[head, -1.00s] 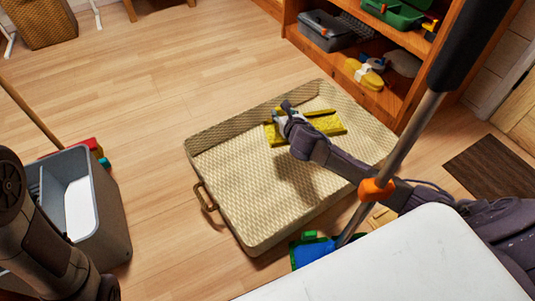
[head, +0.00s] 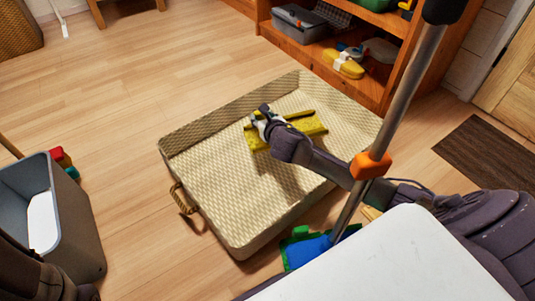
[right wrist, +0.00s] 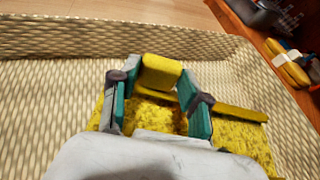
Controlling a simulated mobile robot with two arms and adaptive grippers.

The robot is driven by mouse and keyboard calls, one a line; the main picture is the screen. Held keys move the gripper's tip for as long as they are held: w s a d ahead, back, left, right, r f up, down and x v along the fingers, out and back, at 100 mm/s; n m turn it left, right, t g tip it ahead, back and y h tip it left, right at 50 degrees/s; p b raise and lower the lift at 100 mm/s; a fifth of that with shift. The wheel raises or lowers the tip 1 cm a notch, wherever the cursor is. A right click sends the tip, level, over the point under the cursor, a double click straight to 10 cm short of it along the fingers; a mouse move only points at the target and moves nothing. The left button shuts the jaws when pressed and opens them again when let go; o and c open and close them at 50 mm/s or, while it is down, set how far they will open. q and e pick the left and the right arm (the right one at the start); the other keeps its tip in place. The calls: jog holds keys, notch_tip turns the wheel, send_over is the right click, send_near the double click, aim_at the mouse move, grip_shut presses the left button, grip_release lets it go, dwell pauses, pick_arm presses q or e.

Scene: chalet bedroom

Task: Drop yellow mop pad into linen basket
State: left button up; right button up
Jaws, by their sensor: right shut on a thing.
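The linen basket (head: 215,205) is a wide, shallow, cream woven tray on the wood floor, with a rope handle on its left side. The yellow mop pad (head: 313,126) is flat and speckled, with a raised yellow strip, and lies within the basket's outline near the back. It also shows in the right wrist view (right wrist: 240,138). My right gripper (head: 262,120) reaches in from the right and is shut on the pad's raised yellow part, between teal fingertips (right wrist: 157,86). I cannot tell whether the pad touches the basket's bottom. My left gripper is out of view.
A grey bin (head: 85,235) stands at lower left. A wooden shelf (head: 385,95) holds boxes and a yellow item at the back right. A white surface (head: 400,265) fills the lower right.

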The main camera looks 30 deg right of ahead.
jog(key=o, duration=1.2)
jog(key=shift+s+r, duration=0.1)
jog(key=shift+s, duration=0.1)
jog(key=v, duration=0.7)
